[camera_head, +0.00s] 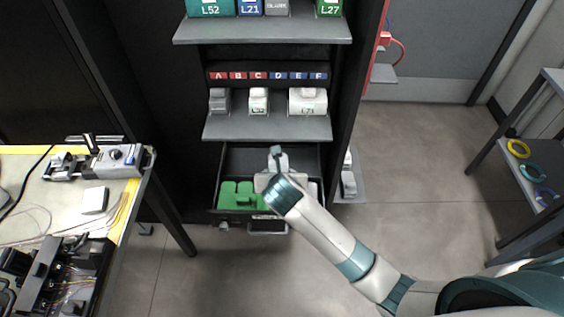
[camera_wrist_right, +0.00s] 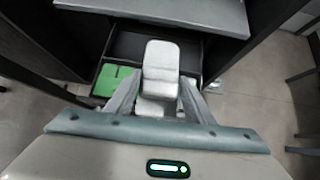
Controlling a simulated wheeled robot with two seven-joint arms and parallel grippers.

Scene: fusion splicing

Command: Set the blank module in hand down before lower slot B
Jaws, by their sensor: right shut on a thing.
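My right gripper (camera_head: 277,165) reaches over the open drawer below the lower shelf. In the right wrist view its fingers (camera_wrist_right: 158,95) are closed around a pale grey-white blank module (camera_wrist_right: 160,60). The module's top also shows in the head view (camera_head: 277,152), in front of and below the lower shelf (camera_head: 268,128). Red labels A, B (camera_head: 237,76) and C and blue labels D, E, F run above that shelf. A grey module (camera_head: 219,100) stands under A, a white one (camera_head: 258,100) under C, and a wider white one (camera_head: 307,102) under E and F. Under B the shelf looks empty.
Green modules (camera_head: 240,195) lie in the drawer (camera_head: 232,160) with pale ones beside them. An upper shelf (camera_head: 262,30) holds labelled modules. A workbench (camera_head: 120,215) with a splicing device (camera_head: 115,160) stands left. A rack with coloured rings (camera_head: 535,173) stands right.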

